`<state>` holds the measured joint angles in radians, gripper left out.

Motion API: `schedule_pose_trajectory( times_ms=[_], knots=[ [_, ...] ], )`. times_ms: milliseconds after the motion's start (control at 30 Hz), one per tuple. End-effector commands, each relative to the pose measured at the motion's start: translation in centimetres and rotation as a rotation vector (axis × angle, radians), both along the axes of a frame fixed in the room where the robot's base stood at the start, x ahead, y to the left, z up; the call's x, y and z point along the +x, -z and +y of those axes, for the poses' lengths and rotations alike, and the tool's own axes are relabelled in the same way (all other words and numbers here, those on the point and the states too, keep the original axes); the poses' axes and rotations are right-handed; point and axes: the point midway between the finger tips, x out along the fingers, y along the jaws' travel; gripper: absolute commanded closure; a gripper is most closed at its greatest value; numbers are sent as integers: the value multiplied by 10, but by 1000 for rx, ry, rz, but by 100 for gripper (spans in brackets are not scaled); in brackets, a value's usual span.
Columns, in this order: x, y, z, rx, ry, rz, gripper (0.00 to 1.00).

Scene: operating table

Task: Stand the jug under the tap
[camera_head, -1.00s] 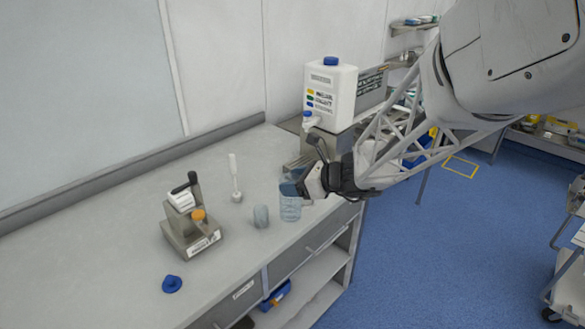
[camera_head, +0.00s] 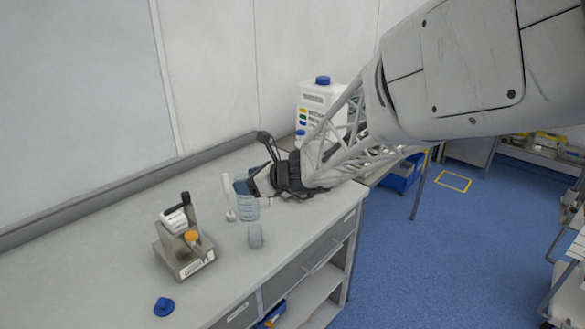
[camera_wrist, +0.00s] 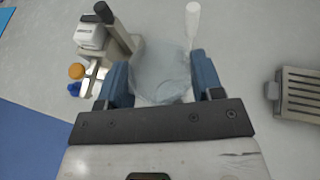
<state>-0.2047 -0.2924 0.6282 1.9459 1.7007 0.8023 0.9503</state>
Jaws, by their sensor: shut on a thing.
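The jug (camera_head: 247,208) is clear and bluish. My gripper (camera_head: 256,182) is shut on it from the right. In the wrist view the jug (camera_wrist: 160,78) sits between the two blue fingers, seen from above. I cannot tell whether its base touches the worktop. The tap (camera_head: 299,137) is on the front of a white container (camera_head: 313,98) with a blue cap, at the back right of the bench. My arm hides much of the container's lower part. In the wrist view a slotted metal tray (camera_wrist: 300,92) lies to the right, apart from the jug.
A metal device (camera_head: 184,246) and a blue cap (camera_head: 164,306) are further left. The worktop (camera_head: 90,270) is clear at left.

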Motion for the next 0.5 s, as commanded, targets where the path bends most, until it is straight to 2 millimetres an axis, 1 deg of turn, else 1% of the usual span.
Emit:
schedule_pose_trajectory(
  times_ms=[33,233,500],
  knots=[
    [4,-3,11,2,6,-3,78],
    [20,-11,50,2,47,-2,78],
    [33,-22,103,2,103,-3,78]
  ],
)
